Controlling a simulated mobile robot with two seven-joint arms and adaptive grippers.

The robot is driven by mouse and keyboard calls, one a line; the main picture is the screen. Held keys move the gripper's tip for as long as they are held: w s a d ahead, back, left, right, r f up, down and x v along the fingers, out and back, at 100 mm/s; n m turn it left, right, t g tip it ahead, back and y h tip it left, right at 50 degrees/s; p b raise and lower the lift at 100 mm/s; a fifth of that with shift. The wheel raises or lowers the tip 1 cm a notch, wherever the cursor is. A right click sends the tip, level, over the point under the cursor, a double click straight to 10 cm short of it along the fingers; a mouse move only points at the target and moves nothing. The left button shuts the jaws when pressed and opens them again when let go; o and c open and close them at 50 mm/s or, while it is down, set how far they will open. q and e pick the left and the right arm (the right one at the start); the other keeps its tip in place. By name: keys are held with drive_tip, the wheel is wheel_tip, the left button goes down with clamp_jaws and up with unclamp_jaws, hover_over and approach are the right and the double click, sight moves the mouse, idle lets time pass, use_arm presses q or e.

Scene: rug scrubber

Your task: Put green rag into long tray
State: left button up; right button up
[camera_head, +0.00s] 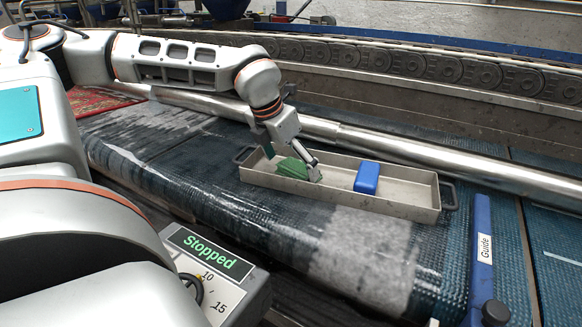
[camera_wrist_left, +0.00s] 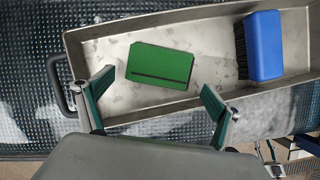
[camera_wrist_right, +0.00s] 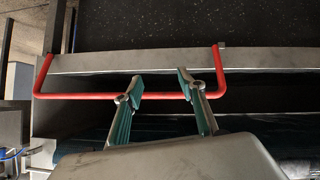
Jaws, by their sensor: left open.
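The green rag (camera_head: 292,168) lies flat inside the long tray (camera_head: 407,199), near its left end. In the left wrist view the rag (camera_wrist_left: 160,65) rests on the floor of the tray (camera_wrist_left: 215,45). My left gripper (camera_head: 293,163) is open just above the rag. In the left wrist view its fingers (camera_wrist_left: 157,88) are wide apart with nothing between them, and the rag shows beyond them. My right gripper (camera_wrist_right: 160,78) is not seen in the head view. In its wrist view its fingers are apart, close to a red handle bar.
A blue brush (camera_head: 367,177) lies in the tray to the right of the rag. The tray has a dark handle (camera_head: 449,194) at its right end. A blue guide bar (camera_head: 481,250) stands at right, and a shiny roller (camera_head: 400,150) runs behind the tray. The red handle (camera_wrist_right: 75,96) is by my right gripper.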

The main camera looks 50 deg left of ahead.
use_arm(q)
drive_tip(key=p+v, duration=0.2)
drive_tip(key=v, duration=0.8)
drive_tip(key=shift+s+r, duration=0.25)
drive_tip(key=shift+r, duration=0.1)
use_arm(e)
drive_tip(key=shift+s+d+f, duration=0.35)
drive_tip(key=shift+s+f, duration=0.1)
drive_tip(key=shift+s, duration=0.3)
drive_tip(key=shift+w+r, duration=0.3)
